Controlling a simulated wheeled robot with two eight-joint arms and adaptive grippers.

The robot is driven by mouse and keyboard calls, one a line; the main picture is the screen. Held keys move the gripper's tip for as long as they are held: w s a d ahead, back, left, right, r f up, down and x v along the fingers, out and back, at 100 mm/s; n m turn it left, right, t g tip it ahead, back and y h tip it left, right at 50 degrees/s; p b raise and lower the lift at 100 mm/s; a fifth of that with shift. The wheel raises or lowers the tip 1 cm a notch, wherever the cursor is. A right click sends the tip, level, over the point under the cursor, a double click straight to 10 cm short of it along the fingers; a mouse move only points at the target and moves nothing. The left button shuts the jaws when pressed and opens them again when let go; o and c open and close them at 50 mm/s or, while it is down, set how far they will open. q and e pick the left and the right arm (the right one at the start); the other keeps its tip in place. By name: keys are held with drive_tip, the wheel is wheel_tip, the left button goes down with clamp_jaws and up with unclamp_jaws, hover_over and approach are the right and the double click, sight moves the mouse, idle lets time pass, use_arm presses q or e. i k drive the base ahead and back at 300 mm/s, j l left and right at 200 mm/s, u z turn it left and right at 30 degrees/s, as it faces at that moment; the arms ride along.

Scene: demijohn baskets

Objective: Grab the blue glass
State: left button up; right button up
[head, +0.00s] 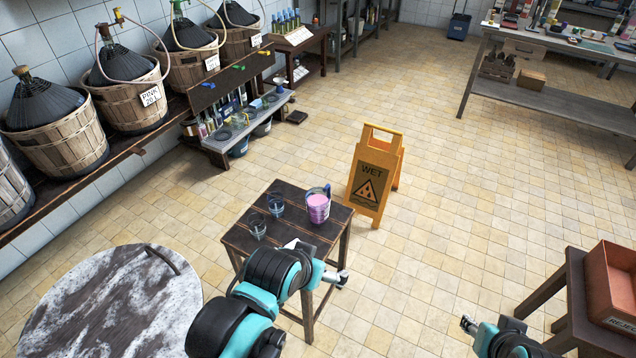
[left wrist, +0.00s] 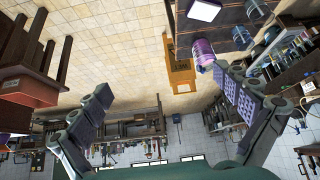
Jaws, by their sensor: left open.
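Two small clear bluish glasses stand on the dark wooden table: one further back (head: 275,204) and one nearer the front left (head: 257,226). I cannot tell which is the blue glass. In the left wrist view, one glass (left wrist: 243,38) and another (left wrist: 262,12) show at the upper right, beyond one finger. My left gripper (left wrist: 163,80) is open and empty, apart from both glasses. In the head view, its tip (head: 340,277) is past the table's front right edge. My right gripper (head: 468,325) is at the lower right, away from the table; its jaws are unclear.
A jug of pink liquid (head: 318,206) stands on the table (head: 298,234) right of the glasses. A yellow wet-floor sign (head: 374,178) stands behind. A round marble table (head: 110,305) is at lower left, a red crate (head: 610,290) at right. Open floor lies between.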

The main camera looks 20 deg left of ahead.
sight(276, 200)
drive_tip(key=i+l+u, duration=0.4)
drive_tip(key=u, duration=0.4)
drive_tip(key=i+l+u, duration=0.1)
drive_tip(key=u, duration=0.35)
drive_tip(key=l+u, duration=0.1)
drive_tip(key=u, duration=0.3)
drive_tip(key=i, duration=0.05)
